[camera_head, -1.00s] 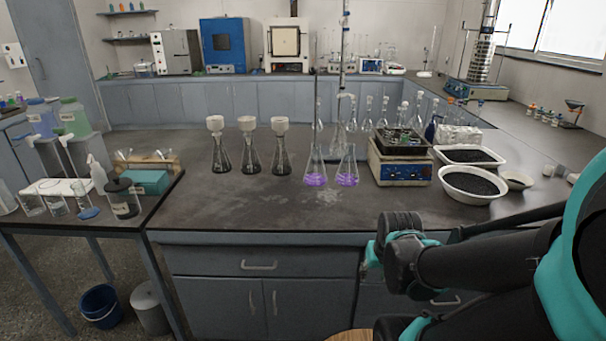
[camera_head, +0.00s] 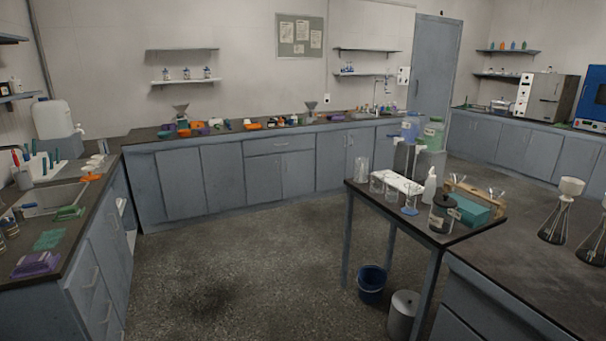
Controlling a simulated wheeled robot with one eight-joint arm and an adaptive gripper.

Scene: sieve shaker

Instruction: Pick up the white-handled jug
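I cannot make out a jug with a white handle for certain. On the small table (camera_head: 377,212) stand several clear glass beakers (camera_head: 376,185), a white wash bottle (camera_head: 429,187) and a glass jar with a dark lid (camera_head: 443,214). A large white container with a tap (camera_head: 55,119) stands in the back left corner. My gripper is not in view.
The grey floor (camera_head: 250,265) between the left sink counter (camera_head: 100,255) and the small table is open. A blue bucket (camera_head: 371,284) and a grey bin (camera_head: 403,312) stand under the table. A dark bench with flasks (camera_head: 530,270) is at the right.

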